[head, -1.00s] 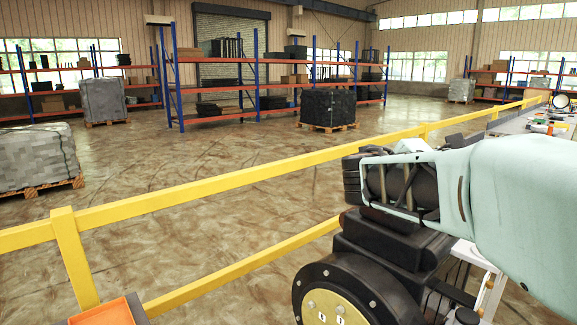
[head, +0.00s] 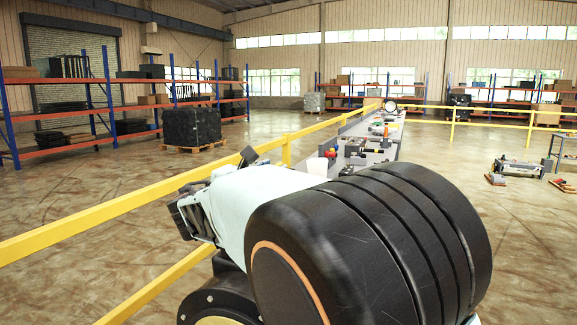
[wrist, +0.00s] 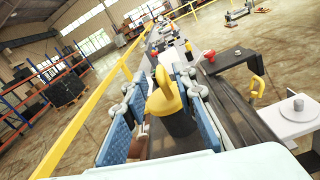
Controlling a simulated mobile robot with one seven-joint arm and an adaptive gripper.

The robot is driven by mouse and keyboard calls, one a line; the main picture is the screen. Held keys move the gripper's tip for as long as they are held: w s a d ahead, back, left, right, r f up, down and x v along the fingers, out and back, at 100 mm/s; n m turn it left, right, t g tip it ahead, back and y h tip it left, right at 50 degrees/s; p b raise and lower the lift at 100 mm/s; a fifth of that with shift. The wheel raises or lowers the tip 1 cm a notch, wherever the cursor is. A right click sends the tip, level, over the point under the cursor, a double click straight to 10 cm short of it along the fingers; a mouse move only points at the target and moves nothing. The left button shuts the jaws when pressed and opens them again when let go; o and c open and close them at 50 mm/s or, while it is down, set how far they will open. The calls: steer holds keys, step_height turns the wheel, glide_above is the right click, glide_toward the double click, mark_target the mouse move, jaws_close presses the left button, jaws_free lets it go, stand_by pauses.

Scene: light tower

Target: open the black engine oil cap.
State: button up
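My gripper (wrist: 159,82) shows in the wrist view with its two blue-padded fingers spread apart. Between them in the picture is a black cylindrical part (wrist: 179,124) with a yellow ring-like handle (wrist: 163,93) on top. I cannot tell whether this is the engine oil cap, or whether it stands between the fingers or beyond them. A gap shows between it and the left finger. No other black cap can be made out for sure.
A long grey bench (head: 378,152) with several small parts runs away from me. A yellow rail (head: 130,207) runs along its left. In the wrist view, a red knob (wrist: 209,55), a second yellow handle (wrist: 258,87) and a light block (wrist: 290,118) stand at right.

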mark_target(277, 165)
steer(key=shift+x, duration=1.85)
jaws_close()
